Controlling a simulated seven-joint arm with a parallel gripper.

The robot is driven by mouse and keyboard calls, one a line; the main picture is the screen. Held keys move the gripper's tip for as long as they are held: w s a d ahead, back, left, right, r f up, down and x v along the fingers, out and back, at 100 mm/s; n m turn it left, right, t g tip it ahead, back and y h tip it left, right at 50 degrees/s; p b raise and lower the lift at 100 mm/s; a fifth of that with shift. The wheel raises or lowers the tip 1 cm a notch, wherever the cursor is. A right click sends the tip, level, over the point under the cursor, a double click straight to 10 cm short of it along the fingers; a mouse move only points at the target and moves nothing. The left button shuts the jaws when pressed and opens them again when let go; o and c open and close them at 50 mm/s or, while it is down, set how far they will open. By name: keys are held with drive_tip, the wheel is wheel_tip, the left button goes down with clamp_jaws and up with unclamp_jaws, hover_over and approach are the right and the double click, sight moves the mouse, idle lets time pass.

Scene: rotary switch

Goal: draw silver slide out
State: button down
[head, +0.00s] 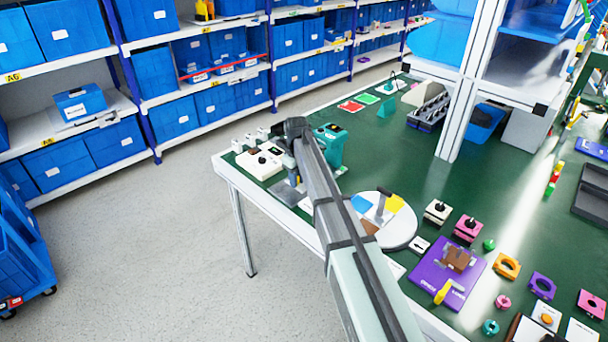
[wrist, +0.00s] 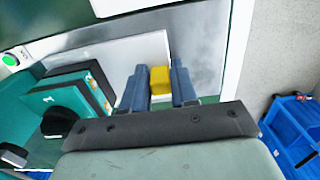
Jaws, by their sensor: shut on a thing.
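In the wrist view the two blue fingers of my gripper (wrist: 161,86) are shut on a small yellow block (wrist: 160,78), one finger on each side. A flat silver plate (wrist: 203,42), which I take for the silver slide, lies beyond and around the block, along the green table's edge. How the yellow block joins the plate is hidden by the fingers.
A teal device with a black knob (wrist: 58,121) stands close left of my gripper in the wrist view. In the head view a white switch box (head: 259,164) is left of my wrist and a round white turntable (head: 398,228) is to the right. Open floor (head: 150,230) lies beyond the edge.

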drive_tip(key=s+a, duration=0.5)
drive_tip(key=c, duration=1)
unclamp_jaws()
drive_tip(key=shift+o, duration=0.2)
drive_tip(key=shift+w, duration=0.1)
drive_tip(key=shift+r, duration=0.6)
wheel_tip(320, 180, up, 13)
drive_tip(key=shift+f, duration=0.2)
